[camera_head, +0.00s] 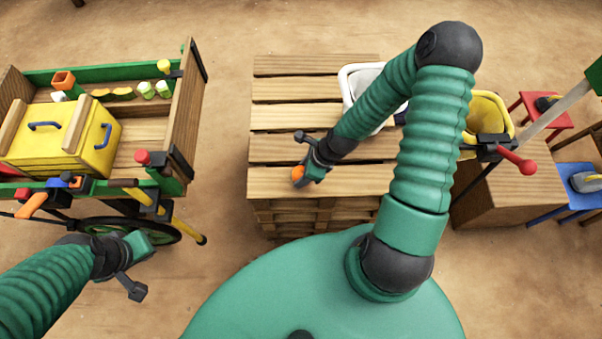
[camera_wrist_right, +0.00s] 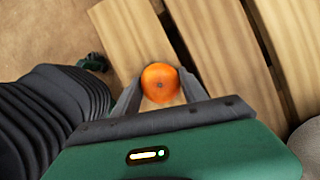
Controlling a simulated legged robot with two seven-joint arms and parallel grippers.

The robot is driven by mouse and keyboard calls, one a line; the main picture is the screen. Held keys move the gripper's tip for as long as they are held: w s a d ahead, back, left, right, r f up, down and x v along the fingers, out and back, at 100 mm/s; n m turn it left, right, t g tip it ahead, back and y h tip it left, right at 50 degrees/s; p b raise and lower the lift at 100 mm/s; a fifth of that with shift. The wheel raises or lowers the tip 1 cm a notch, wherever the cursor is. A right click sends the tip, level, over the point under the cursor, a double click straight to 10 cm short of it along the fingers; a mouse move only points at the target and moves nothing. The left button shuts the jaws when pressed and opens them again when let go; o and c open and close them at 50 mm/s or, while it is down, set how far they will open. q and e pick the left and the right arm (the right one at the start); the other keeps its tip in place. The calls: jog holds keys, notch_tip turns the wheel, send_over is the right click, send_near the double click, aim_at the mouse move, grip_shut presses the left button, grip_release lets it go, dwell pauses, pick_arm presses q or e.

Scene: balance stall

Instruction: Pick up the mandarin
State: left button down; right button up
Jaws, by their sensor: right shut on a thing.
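The mandarin (camera_head: 298,173) is a small orange ball at the front left part of the wooden pallet stack. My right gripper (camera_head: 304,177) is at it and partly covers it in the head view. In the right wrist view the mandarin (camera_wrist_right: 160,82) sits between the two fingertips of my right gripper (camera_wrist_right: 158,88), which is shut on it. Pallet slats show behind it; I cannot tell whether it touches them. My left gripper (camera_head: 137,270) is at the lower left beside the cart, away from the mandarin; its fingers are too unclear to judge.
The pallet stack (camera_head: 290,88) has clear slats at left and back. A white basket (camera_head: 355,75) stands at its back right, partly behind my right arm. A yellow bucket (camera_head: 490,105) hangs further right. A wooden cart with a yellow box (camera_head: 75,140) stands at left.

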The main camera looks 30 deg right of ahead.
jog(key=shift+d, duration=0.1)
jog(key=c, duration=0.5)
